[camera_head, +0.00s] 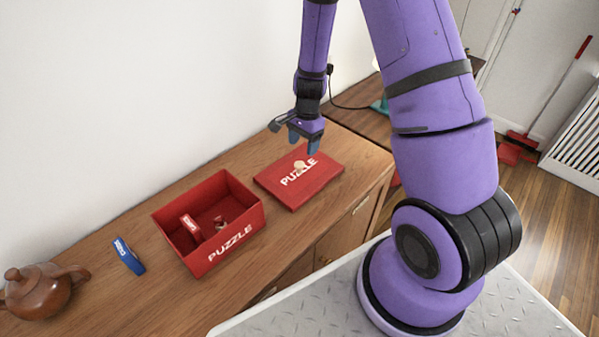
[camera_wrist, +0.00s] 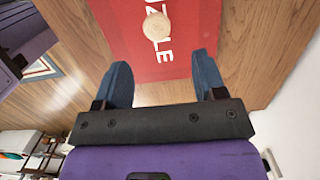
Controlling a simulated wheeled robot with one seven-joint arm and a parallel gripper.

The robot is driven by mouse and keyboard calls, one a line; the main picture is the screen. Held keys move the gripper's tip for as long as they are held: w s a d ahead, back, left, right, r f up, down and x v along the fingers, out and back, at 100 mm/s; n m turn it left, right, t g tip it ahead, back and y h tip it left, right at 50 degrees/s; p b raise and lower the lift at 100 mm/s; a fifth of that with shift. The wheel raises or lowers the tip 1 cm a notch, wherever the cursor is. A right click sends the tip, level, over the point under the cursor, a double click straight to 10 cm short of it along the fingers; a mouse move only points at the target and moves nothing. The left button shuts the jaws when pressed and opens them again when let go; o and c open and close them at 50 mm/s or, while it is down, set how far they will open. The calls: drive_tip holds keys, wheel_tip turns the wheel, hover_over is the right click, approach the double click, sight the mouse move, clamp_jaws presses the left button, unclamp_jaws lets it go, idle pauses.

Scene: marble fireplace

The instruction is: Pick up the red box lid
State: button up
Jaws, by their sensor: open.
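The red box lid (camera_head: 321,184) lies flat on the wooden cabinet top, with white PUZZLE lettering and a round pale knob (camera_head: 301,166) on it. The lid also shows in the wrist view (camera_wrist: 115,40), with the knob (camera_wrist: 156,26) ahead of the fingers. My gripper (camera_head: 302,146) is above the lid's far edge, and it looks apart from the lid. In the wrist view my gripper (camera_wrist: 163,80) has its two blue fingers spread with nothing between them. The lid is partly cut off at the top of the wrist view.
An open red PUZZLE box (camera_head: 256,220) holding small items stands left of the lid. A blue object (camera_head: 129,257) and a brown teapot (camera_head: 42,289) are farther left on the cabinet top (camera_head: 113,300). A white wall runs behind; a black cable (camera_head: 350,107) lies beyond.

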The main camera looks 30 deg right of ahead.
sight(300, 163)
wheel_tip(300, 163, down, 2)
drive_tip(key=shift+a+f, duration=0.15)
drive_tip(key=f, duration=0.2)
drive_tip(key=a+f, duration=0.1)
drive_tip(key=shift+s+a+f, duration=0.1)
drive_tip(key=shift+s+f, duration=0.2)
drive_tip(key=shift+s, duration=0.05)
drive_tip(key=shift+a+f, duration=0.1)
drive_tip(key=shift+f, duration=0.6)
drive_tip(key=c, duration=1)
